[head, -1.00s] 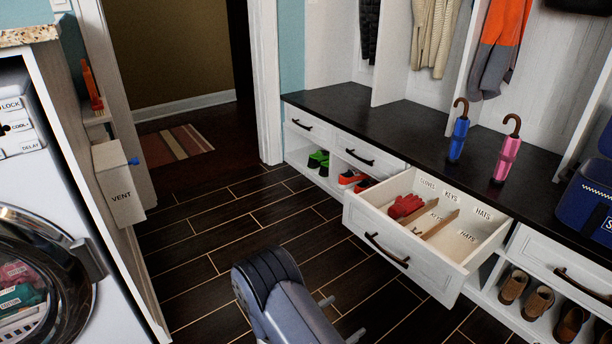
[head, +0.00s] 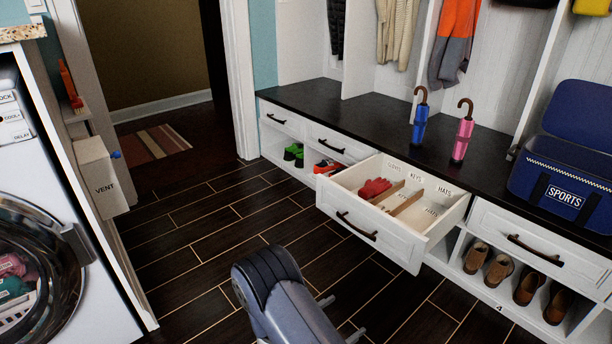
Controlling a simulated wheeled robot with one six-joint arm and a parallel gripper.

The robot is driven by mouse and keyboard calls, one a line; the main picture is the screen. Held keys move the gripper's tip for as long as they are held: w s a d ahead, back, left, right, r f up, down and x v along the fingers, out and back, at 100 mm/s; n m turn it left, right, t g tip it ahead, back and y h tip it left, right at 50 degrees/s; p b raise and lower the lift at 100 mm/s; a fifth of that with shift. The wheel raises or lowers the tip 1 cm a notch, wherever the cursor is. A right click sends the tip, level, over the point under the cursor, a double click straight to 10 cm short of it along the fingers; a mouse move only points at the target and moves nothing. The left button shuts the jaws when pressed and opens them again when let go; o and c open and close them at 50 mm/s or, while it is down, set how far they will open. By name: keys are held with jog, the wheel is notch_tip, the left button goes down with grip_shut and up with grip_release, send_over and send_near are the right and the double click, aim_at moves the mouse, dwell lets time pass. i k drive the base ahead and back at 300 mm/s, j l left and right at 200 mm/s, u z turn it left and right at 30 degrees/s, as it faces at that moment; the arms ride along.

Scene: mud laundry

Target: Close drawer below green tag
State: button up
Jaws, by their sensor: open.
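One white drawer (head: 345,231) with a dark handle stands pulled out from the bench, right of centre. Red gloves (head: 374,188) lie in its left compartment, and its dividers bear labels such as KEYS and HATS. I cannot make out a green tag in this view. My gripper (head: 340,318) is at the bottom centre, in front of and below the open drawer and apart from it. Its two finger ends are spread with nothing between them. Much of it is hidden behind my arm.
The dark bench top (head: 330,120) holds a blue umbrella (head: 419,125), a pink umbrella (head: 462,140) and a blue SPORTS bag (head: 560,185). Shut drawers flank the open one, with shoes below. The floor (head: 220,225) between is clear.

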aim_at(423, 208)
jog(key=z, duration=1.1)
jog(key=i, duration=0.5)
